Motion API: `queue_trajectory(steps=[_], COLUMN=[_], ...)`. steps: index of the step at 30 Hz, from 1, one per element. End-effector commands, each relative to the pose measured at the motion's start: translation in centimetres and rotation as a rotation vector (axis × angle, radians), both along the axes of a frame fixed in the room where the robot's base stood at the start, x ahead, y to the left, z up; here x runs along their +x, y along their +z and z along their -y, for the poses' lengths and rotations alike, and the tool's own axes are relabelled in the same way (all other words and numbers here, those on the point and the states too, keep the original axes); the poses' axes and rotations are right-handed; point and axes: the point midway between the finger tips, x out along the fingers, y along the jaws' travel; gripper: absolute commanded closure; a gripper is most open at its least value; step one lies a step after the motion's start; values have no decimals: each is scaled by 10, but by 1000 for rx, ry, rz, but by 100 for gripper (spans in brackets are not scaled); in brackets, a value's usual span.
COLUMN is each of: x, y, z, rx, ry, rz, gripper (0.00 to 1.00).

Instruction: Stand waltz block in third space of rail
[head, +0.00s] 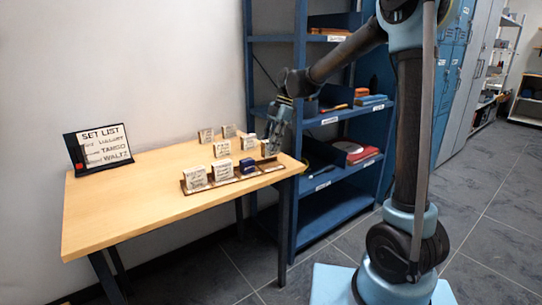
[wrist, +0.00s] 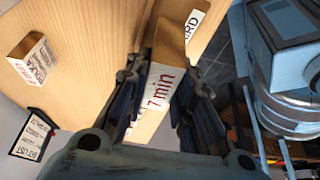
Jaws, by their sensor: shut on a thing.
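My gripper (head: 275,138) is shut on a pale wooden block, over the table's right end; the same block (wrist: 165,85) shows between the fingers in the wrist view. Its white face reads "7 min" in red; no dance name is readable on it. The dark brown rail (head: 232,180) lies along the table's near right edge. Two pale labelled blocks (head: 196,177) (head: 222,169) stand at its left, then a dark blue block (head: 248,165). Whether the held block touches the rail, I cannot tell. The set list sign (head: 98,147) stands at the table's back left and lists Tango and Waltz.
Several other labelled blocks (head: 222,148) stand behind the rail. One block (wrist: 30,58) seems to read "Polka" in the wrist view. A blue shelf (head: 275,60) stands close behind my gripper.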

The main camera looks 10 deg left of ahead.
Motion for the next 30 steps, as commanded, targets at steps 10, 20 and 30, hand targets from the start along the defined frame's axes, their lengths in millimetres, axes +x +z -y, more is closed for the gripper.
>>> queue_trajectory(steps=[10, 20, 30], x=[0, 0, 0], y=[-34, -44, -46], z=[0, 0, -1], rx=[0, 0, 0], ry=[-1, -1, 0], rz=[0, 0, 0], gripper=[100, 100, 57])
